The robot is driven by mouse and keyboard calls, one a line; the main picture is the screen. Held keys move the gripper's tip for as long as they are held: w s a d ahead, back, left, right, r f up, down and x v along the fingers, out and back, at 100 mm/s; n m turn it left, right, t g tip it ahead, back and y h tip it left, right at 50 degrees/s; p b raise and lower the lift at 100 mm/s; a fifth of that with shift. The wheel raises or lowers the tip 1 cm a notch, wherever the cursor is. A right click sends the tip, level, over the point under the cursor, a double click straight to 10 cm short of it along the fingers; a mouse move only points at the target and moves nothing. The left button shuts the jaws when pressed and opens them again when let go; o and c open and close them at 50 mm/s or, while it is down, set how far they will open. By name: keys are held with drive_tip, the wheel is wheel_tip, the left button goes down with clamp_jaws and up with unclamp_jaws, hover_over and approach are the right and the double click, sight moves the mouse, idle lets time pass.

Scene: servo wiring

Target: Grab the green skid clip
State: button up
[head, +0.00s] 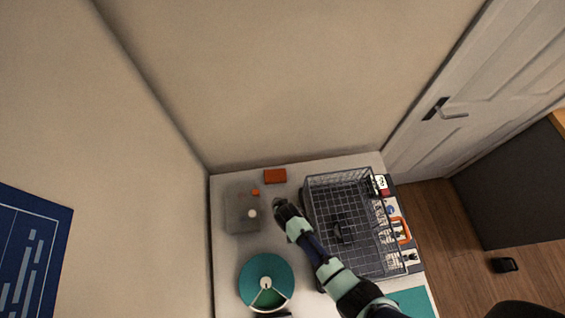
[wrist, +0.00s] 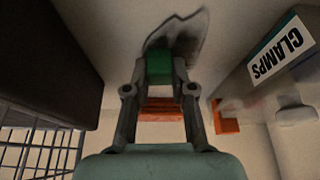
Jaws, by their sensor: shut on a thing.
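The green skid clip (wrist: 158,70) is a small green block between the fingertips of my gripper (wrist: 160,74) in the wrist view. My gripper is shut on it, and the fingers cover its sides. In the head view my gripper (head: 280,207) is over the table between the grey box and the wire basket, and the clip cannot be made out there. Whether the clip touches the surface is unclear.
A grey box (head: 235,226), labelled CLAMPS in the wrist view (wrist: 280,52), stands left of my gripper. A wire basket (head: 310,215) stands to the right. An orange block (head: 275,176) lies behind. A teal round tray (head: 252,270) is in front.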

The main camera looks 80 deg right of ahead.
wheel_tip(320, 180, up, 20)
drive_tip(key=p, duration=0.3)
